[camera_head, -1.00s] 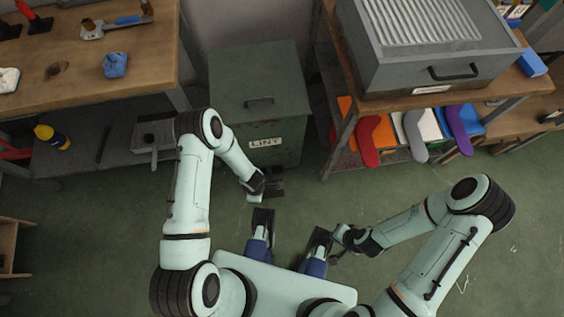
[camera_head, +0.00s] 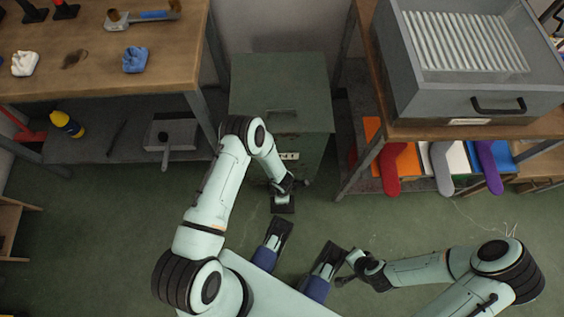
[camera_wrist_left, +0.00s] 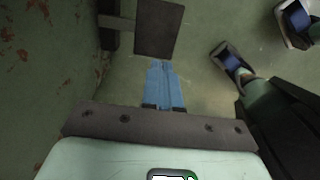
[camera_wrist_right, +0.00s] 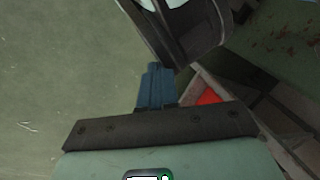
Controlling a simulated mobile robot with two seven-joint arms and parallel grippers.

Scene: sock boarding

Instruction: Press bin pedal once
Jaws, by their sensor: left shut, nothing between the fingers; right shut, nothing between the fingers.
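The green metal bin (camera_head: 280,75) stands against the wall between the two benches, its lid down. The dark flat pedal (camera_head: 283,205) sticks out low at the bin's front and also shows in the left wrist view (camera_wrist_left: 157,28). My left gripper (camera_head: 284,194) is shut and empty, pointing down at the pedal. In the left wrist view its blue fingertips (camera_wrist_left: 160,65) appear at the pedal's edge; I cannot tell whether they touch. My right gripper (camera_head: 343,281) is shut and empty, low at right; its fingertips show in the right wrist view (camera_wrist_right: 155,70).
A wooden workbench (camera_head: 60,75) stands left of the bin. A shelf unit on the right carries a grey box (camera_head: 430,92), with red, grey and purple sock-shaped boards (camera_head: 392,170) below. The green floor (camera_head: 110,220) is clear in front.

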